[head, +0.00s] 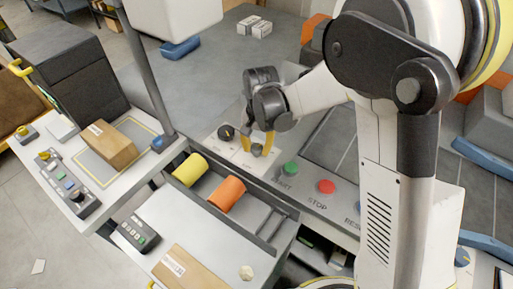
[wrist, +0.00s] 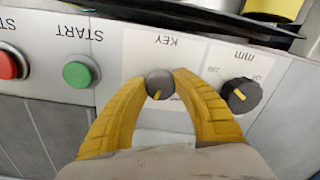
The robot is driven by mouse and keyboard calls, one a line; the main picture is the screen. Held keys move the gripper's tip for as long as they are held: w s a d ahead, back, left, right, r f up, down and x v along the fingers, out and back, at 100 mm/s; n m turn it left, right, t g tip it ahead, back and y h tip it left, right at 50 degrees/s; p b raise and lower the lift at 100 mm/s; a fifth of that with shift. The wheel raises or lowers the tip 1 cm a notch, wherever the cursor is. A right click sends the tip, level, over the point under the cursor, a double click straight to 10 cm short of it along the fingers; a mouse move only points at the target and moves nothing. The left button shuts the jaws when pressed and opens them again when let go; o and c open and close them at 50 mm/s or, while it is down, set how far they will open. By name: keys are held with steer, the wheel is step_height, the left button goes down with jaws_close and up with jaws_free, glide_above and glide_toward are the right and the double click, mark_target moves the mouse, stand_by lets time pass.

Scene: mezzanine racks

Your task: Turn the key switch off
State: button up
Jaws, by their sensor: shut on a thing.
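The key switch (wrist: 160,84) is a round grey knob with a yellow mark, under the label KEY on a pale panel. My gripper (wrist: 160,88) has yellow fingers, one on each side of the knob, and is shut on it. In the wrist view the yellow mark sits at the knob's lower edge, slightly tilted. In the head view the key switch (head: 257,150) shows between the fingertips of my gripper (head: 257,146), partly hidden by them.
A black dial (wrist: 241,95) with a yellow mark sits beside the key switch. On the other side are a green START button (wrist: 80,72) and a red STOP button (head: 326,187). Yellow (head: 190,169) and orange (head: 227,194) cylinders lie in front of the panel.

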mark_target(259, 146)
steer(key=n, duration=0.6)
steer(key=shift+d, duration=0.1)
steer(key=n, duration=0.5)
steer(key=shift+n, duration=0.4)
steer(key=o, duration=1.2)
step_height(259, 146, up, 12)
steer(key=shift+w+d, duration=0.15)
steer(key=shift+d, duration=0.05)
